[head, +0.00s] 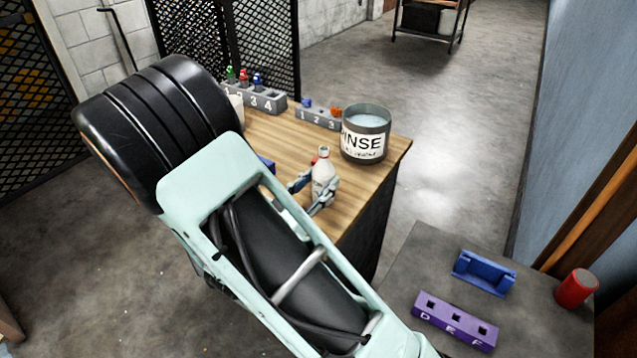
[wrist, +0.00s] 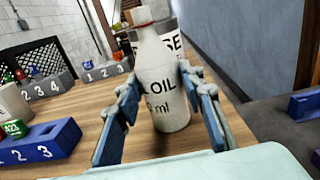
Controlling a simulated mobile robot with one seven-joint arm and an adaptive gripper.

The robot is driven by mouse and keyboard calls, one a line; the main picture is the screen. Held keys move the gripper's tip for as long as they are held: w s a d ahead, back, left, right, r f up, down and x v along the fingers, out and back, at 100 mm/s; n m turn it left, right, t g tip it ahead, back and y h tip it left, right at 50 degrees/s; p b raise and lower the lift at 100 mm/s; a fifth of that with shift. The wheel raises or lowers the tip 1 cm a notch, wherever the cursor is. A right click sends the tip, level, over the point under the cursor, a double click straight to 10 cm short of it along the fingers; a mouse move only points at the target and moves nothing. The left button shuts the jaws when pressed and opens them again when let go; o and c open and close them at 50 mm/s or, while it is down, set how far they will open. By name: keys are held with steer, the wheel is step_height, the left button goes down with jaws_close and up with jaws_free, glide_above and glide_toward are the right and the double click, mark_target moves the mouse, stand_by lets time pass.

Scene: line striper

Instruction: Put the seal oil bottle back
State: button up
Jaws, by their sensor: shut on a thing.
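The seal oil bottle (head: 324,172) is white with a red cap and stands upright at the wooden table's right side. In the wrist view the bottle (wrist: 160,85) shows the words "OIL" and "ml" and fills the middle. My gripper (head: 312,192) is shut on it, with one blue-grey finger on each side; the fingers also show in the wrist view (wrist: 163,105). The bottle looks upright, at or just above the wooden table (head: 345,190); I cannot tell whether its base touches. My arm hides part of the table.
A grey "RINSE" tub (head: 366,133) stands behind the bottle. Grey numbered racks (head: 318,115) line the back. A blue numbered rack (wrist: 40,143) is at left. A grey table (head: 400,285) at right holds a purple D-E-F rack (head: 455,320), a blue holder (head: 484,272) and a red can (head: 576,288).

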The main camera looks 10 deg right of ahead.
steer(key=shift+f, duration=0.1)
steer(key=o, duration=1.3)
steer(key=shift+s+a+r, duration=0.1)
steer(key=shift+a+r, duration=0.05)
steer(key=shift+r, duration=0.05)
steer(key=v, duration=1.1)
steer(key=shift+s+a, duration=0.2)
steer(key=shift+s, duration=0.1)
